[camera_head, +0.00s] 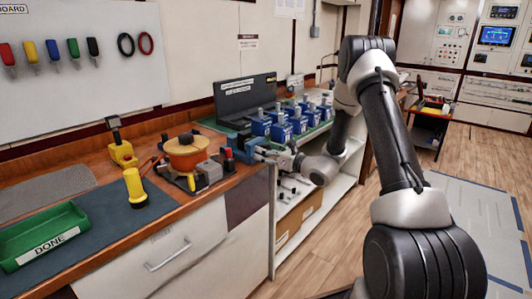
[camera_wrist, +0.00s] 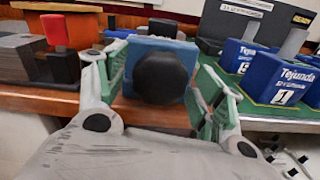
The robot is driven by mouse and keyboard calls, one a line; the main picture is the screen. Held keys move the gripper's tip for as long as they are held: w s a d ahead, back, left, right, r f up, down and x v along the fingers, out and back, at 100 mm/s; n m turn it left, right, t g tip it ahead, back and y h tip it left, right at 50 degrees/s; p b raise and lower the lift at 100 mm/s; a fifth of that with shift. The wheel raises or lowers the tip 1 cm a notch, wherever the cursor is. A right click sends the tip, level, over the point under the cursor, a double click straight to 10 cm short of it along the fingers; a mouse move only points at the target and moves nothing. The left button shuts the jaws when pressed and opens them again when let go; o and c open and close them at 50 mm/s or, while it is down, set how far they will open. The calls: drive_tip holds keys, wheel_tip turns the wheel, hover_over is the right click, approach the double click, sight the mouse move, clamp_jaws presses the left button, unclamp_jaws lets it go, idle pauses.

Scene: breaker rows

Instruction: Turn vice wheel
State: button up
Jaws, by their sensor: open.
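A blue vice (camera_wrist: 168,47) stands at the bench edge in the wrist view, with its black round wheel (camera_wrist: 161,78) facing me. My gripper (camera_wrist: 160,88) is open, one green-padded finger on each side of the vice and wheel. I cannot tell whether either finger touches. In the head view my gripper (camera_head: 268,154) reaches in from the right to the bench's right end. There the vice (camera_head: 254,145) shows only as a small blue patch, mostly hidden, and the wheel cannot be made out.
A red-handled block (camera_wrist: 58,45) stands just left of my gripper. Numbered blue breakers (camera_head: 281,133) stand in rows on the right, before a black sign case (camera_head: 245,97). An orange round device (camera_head: 186,154), a yellow lamp (camera_head: 134,188) and a green DONE tray (camera_head: 45,238) are farther left.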

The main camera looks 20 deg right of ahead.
drive_tip(key=shift+w+a, duration=0.15)
drive_tip(key=c, duration=1)
drive_tip(key=n, duration=0.4)
drive_tip(key=shift+n, duration=0.3)
drive_tip(key=o, duration=1)
drive_tip(key=v, duration=1.2)
